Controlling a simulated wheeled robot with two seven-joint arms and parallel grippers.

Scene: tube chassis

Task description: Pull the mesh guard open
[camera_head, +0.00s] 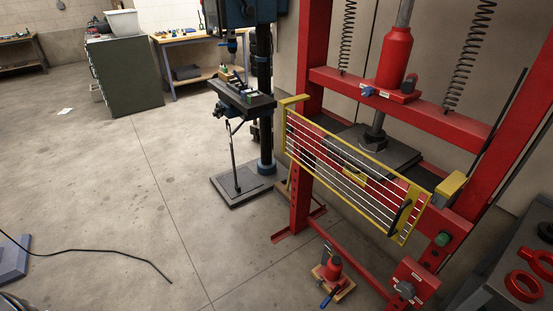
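The mesh guard (345,178) is a yellow frame with thin pale horizontal bars. It stands across the front of a red hydraulic press (306,130). Its left end meets a yellow bracket (294,101) at the left upright. A dark handle (400,217) sits near its right end, close to the right side of the press and a yellow box (449,187). The guard looks closed across the press opening. Neither of my grippers shows in the head view.
A drill press (243,100) stands left of the press. A red bottle jack (331,270) sits on the floor in front. A dark table with red rings (523,286) is at the lower right. A black cable (100,257) lies on the open floor at left.

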